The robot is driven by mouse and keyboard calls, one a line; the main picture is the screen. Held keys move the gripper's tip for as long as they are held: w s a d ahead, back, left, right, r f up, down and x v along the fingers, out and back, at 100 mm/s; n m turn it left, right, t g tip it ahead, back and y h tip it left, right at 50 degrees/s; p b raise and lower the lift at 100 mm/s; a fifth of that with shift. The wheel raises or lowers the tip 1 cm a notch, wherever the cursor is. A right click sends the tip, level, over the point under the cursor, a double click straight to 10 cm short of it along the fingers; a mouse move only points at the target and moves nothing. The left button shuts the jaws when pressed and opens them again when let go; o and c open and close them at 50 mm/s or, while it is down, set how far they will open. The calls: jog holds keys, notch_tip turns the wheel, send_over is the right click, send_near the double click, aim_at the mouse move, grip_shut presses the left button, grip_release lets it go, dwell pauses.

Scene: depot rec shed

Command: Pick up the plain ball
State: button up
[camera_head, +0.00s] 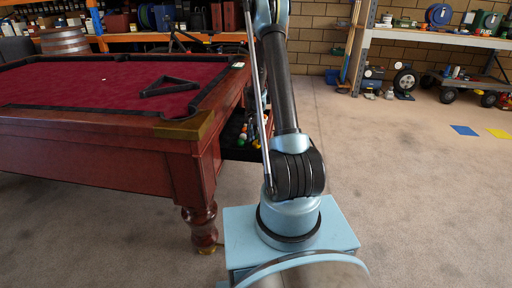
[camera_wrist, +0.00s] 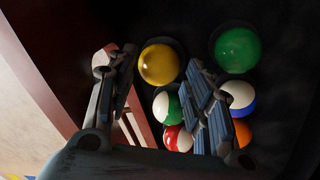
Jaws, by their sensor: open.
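In the wrist view, my gripper (camera_wrist: 160,68) is open above a dark tray of balls. A plain yellow ball (camera_wrist: 159,64) shows between the fingertips; I cannot tell whether they touch it. A green ball (camera_wrist: 237,50) with no visible stripe lies to the right, outside the right finger. Below are a white-and-green ball (camera_wrist: 167,107), a white-and-blue ball (camera_wrist: 239,98), a red-and-white ball (camera_wrist: 178,139) and an orange ball (camera_wrist: 242,132), partly hidden by the fingers. In the head view, small balls (camera_head: 243,137) show under the table's edge; my gripper is not visible there.
The pool table (camera_head: 110,175) stands at the left, with a black triangle rack (camera_head: 168,87) on its red cloth. A table leg (camera_head: 201,228) is close to my base. Shelving (camera_head: 440,40) and a cart (camera_head: 470,88) stand at the back right.

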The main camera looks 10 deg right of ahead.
jog(key=shift+d+f, duration=0.15)
jog(key=shift+f, duration=1.25)
jog(key=shift+s, duration=0.1)
jog(key=c, duration=0.8)
jog(key=shift+r, duration=0.1)
